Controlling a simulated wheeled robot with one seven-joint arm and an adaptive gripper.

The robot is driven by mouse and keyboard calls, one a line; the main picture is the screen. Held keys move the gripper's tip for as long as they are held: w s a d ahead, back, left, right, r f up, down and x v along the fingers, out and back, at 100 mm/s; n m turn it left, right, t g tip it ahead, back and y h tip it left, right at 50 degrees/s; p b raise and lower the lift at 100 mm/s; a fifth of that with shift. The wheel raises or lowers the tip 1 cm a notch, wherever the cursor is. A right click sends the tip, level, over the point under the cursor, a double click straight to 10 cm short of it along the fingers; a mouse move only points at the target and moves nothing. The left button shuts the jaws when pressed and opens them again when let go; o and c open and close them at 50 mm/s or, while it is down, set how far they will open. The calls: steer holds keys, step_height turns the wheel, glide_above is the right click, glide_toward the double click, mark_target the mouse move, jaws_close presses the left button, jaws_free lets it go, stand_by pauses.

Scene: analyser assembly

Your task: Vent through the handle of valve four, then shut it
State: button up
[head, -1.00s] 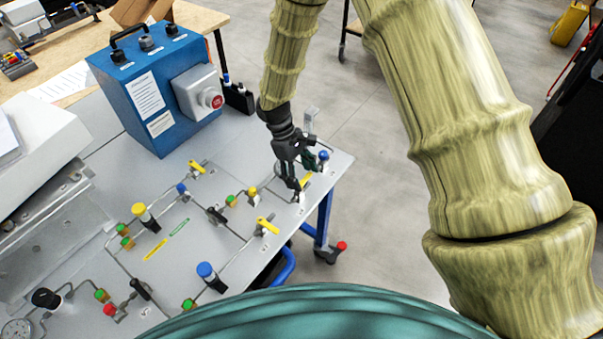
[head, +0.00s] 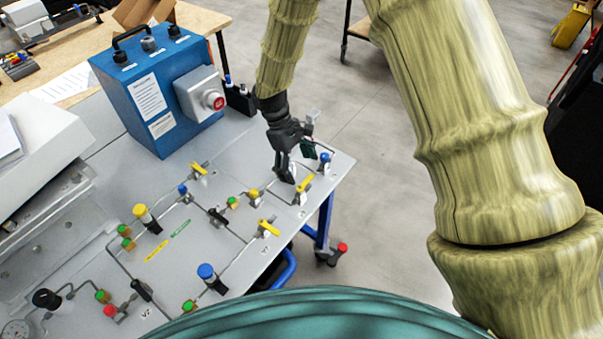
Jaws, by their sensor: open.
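A yellow valve handle (head: 304,184) sits on a small fitting near the right edge of the grey panel. It lies slanted, its upper end to the right. My gripper (head: 296,168) is open just left of and above it, with one dark finger reaching down close to the panel. No contact with the handle is visible, though the gap is hard to judge.
A blue-capped fitting (head: 324,159) stands close to the right of my gripper. A blue box with a red button (head: 160,95) stands behind to the left. Yellow and blue knobs (head: 206,272) and thin pipes cover the panel. The panel's right edge drops to open floor.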

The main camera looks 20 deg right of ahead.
steer(key=v, duration=0.8)
steer(key=shift+a+r, duration=0.1)
